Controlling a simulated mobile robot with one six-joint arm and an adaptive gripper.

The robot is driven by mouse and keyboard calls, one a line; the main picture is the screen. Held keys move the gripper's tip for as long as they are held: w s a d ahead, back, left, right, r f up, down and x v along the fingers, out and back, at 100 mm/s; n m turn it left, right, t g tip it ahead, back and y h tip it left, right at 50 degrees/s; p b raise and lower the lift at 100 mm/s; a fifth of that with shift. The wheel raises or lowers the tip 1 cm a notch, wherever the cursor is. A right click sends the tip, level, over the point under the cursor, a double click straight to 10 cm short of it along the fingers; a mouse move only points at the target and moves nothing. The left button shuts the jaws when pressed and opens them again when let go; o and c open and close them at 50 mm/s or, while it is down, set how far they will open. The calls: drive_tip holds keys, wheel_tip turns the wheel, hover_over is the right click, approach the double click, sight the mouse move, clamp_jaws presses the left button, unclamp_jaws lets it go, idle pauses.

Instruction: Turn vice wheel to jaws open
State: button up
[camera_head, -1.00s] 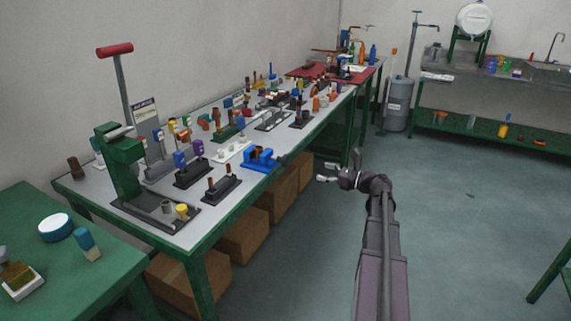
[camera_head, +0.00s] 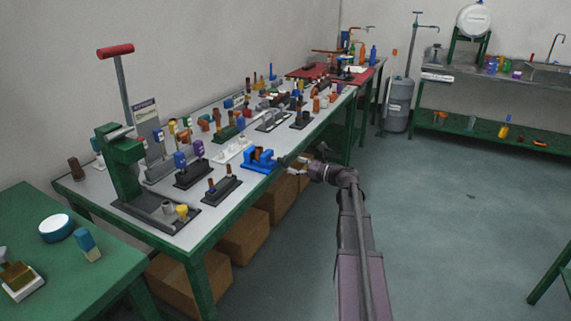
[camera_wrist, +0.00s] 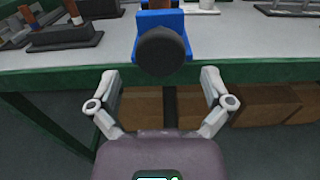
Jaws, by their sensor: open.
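The blue vice (camera_head: 260,159) sits at the front edge of the long workbench, with a brown piece between its jaws. In the wrist view the vice (camera_wrist: 172,20) is at the top centre. Its dark round wheel (camera_wrist: 161,51) faces me and overhangs the bench edge. My gripper (camera_head: 297,167) is just to the right of the vice in the head view. In the wrist view my gripper (camera_wrist: 160,80) is open, its two fingers spread on either side below the wheel. Nothing is between the fingers, and they appear apart from the wheel.
The grey-topped workbench (camera_head: 205,222) with green edges carries many small tools and holders. Cardboard boxes (camera_head: 243,238) stand under it. A dark holder (camera_head: 222,189) is left of the vice. The floor (camera_head: 460,220) to the right is clear.

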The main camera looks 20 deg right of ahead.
sight(288, 163)
drive_tip(key=shift+x, duration=1.7)
drive_tip(key=c, duration=1.1)
drive_tip(key=shift+a, duration=0.2)
drive_tip(key=shift+d, duration=0.2)
